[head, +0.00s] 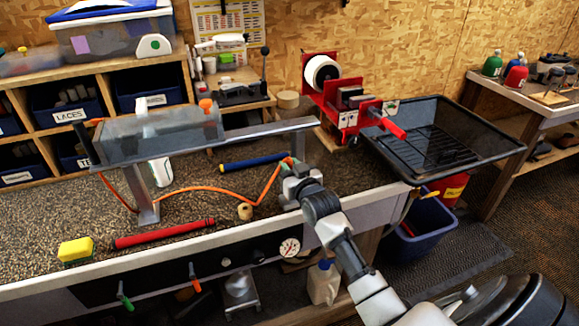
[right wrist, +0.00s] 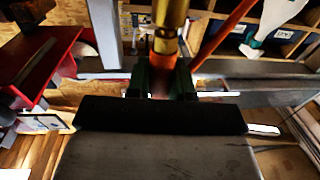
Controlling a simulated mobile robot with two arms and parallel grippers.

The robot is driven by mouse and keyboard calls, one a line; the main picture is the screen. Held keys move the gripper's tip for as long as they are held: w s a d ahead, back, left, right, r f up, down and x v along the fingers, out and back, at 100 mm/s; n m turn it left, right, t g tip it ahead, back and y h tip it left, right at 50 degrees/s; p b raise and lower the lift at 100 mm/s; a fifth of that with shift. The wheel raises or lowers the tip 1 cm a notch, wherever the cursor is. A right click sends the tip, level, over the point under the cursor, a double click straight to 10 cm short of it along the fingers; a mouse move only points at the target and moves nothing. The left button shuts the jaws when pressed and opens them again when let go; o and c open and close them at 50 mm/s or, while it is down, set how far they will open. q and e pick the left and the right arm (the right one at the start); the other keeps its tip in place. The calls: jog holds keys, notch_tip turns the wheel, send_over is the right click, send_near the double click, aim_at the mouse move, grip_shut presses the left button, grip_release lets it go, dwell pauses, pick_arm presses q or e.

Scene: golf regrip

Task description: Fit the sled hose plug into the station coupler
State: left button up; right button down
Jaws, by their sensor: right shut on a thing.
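My right gripper (head: 289,168) is over the bench near the right end of the rail. In the right wrist view, its dark jaws (right wrist: 163,82) are shut on the hose plug, which shows a brass body (right wrist: 169,28) and an orange collar (right wrist: 163,68). The orange hose (head: 190,189) runs from the left end of the grey see-through sled (head: 155,138), loops low over the bench and rises to this gripper. The hose also shows in the right wrist view (right wrist: 225,35). I cannot make out the station coupler for certain. My left gripper is not in view.
A red club shaft grip (head: 163,233), a yellow sponge (head: 75,249) and a blue grip (head: 252,162) lie on the bench. A small wooden knob (head: 245,211) is below the hose. A red vise (head: 350,105) and a black tray (head: 450,135) stand at right.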

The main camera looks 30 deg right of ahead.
jog(key=shift+f, duration=0.4)
jog(key=c, duration=0.9)
grip_release()
jog(key=shift+s+a+f+b, duration=0.1)
jog(key=shift+s+b, duration=0.25)
jog(key=shift+s, duration=0.15)
jog(key=s, duration=0.3)
jog(key=s+a+b, duration=0.1)
jog(key=s, duration=0.5)
jog(key=shift+s+a+b, duration=0.15)
jog(key=shift+s+b, duration=0.2)
jog(key=shift+b, duration=0.05)
